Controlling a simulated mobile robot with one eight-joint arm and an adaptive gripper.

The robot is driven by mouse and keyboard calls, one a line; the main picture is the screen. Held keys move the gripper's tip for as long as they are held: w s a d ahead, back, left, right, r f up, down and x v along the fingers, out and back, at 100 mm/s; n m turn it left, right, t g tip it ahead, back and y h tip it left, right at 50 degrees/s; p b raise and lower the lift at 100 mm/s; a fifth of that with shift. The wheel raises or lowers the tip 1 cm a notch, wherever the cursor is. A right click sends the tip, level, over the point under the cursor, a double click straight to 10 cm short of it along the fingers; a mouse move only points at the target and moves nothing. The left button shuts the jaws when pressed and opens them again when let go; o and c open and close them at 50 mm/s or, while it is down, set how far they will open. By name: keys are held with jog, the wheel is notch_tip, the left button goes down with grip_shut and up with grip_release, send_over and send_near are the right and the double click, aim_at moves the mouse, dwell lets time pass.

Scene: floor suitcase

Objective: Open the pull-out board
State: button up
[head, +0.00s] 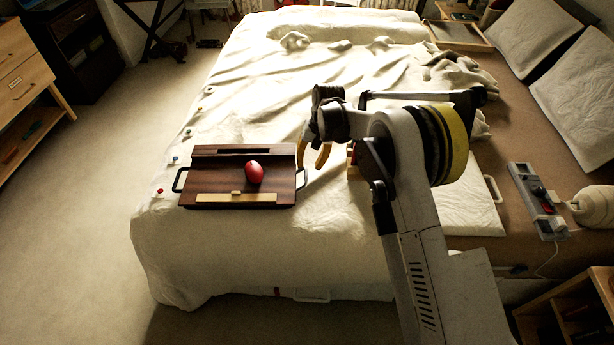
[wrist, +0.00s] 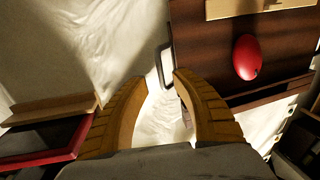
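A dark brown wooden board or tray (head: 222,180) lies on the bed with black handles on its left and right sides. It bears a pale wood strip with a small knob (head: 237,197), a dark slot and a red egg-shaped object (head: 253,172). I cannot tell which part pulls out. My gripper (head: 318,157) hangs just right of the tray, its yellow-brown fingers apart and empty. In the wrist view the gripper (wrist: 160,78) has the tray's black handle (wrist: 159,66) in line with the gap between its fingertips. I cannot tell whether they touch.
A red-edged wooden object (wrist: 50,145) lies on the other side of my gripper, partly hidden by my arm in the head view. A power strip (head: 537,200) lies at the right. Small coloured objects (head: 174,160) lie along the bed's left edge. Rumpled bedding (head: 260,95) fills the back.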

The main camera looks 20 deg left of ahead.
aim_at(306, 176)
jog(key=f, duration=0.2)
jog(key=f+b, duration=0.1)
jog(key=f, duration=0.1)
jog(key=a+f, duration=0.1)
jog(key=shift+s+f+b, duration=0.15)
jog(key=shift+f+b, duration=0.2)
jog(key=shift+f, duration=0.05)
grip_shut()
